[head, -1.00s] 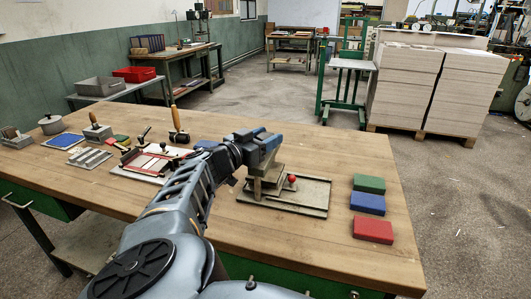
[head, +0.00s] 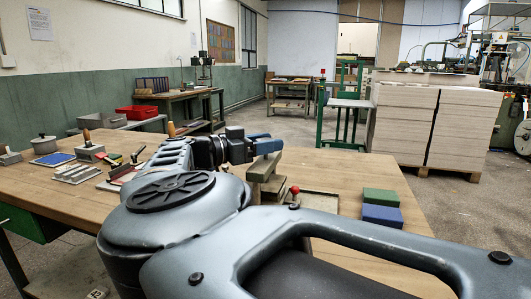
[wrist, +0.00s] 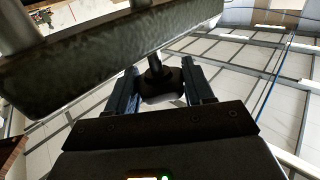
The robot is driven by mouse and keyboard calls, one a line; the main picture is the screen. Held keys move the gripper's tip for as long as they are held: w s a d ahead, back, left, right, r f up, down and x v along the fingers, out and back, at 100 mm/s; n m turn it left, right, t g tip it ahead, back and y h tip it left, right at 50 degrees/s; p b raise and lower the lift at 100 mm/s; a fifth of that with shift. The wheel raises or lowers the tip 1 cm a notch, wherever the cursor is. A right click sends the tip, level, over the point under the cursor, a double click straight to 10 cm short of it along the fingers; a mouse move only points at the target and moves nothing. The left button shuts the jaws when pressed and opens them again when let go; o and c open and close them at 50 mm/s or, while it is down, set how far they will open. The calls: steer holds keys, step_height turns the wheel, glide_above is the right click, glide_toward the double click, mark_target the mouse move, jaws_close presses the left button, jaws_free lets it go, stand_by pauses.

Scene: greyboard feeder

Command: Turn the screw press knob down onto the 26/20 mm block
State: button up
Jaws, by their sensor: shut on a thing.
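The screw press (head: 262,170) stands on the bench, a grey-beige metal frame, with my arm in front of its lower part. My gripper (head: 264,146) is at the top of the press. In the wrist view my gripper (wrist: 160,74) has its two blue fingers on either side of the dark press knob (wrist: 162,88) and is shut on it. The press's thick crossbar (wrist: 100,62) runs close beside the fingers. The 26/20 mm block and the gap under the screw cannot be made out.
A red ball (head: 295,190) sits beside the press, above a flat tray (head: 320,203). A green pad (head: 381,196) and a blue pad (head: 382,215) lie to the right. Tools and a pot (head: 44,145) are at left. The bench behind the pads is clear.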

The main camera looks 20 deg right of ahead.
steer(key=shift+d+r, duration=0.1)
steer(key=shift+r, duration=0.2)
steer(key=o, duration=1)
steer(key=shift+o, duration=0.2)
steer(key=shift+f, duration=0.1)
steer(key=shift+a+f, duration=0.1)
steer(key=shift+a, duration=0.2)
steer(key=s+a+b, duration=0.1)
steer(key=a, duration=0.6)
steer(key=shift+a, duration=0.1)
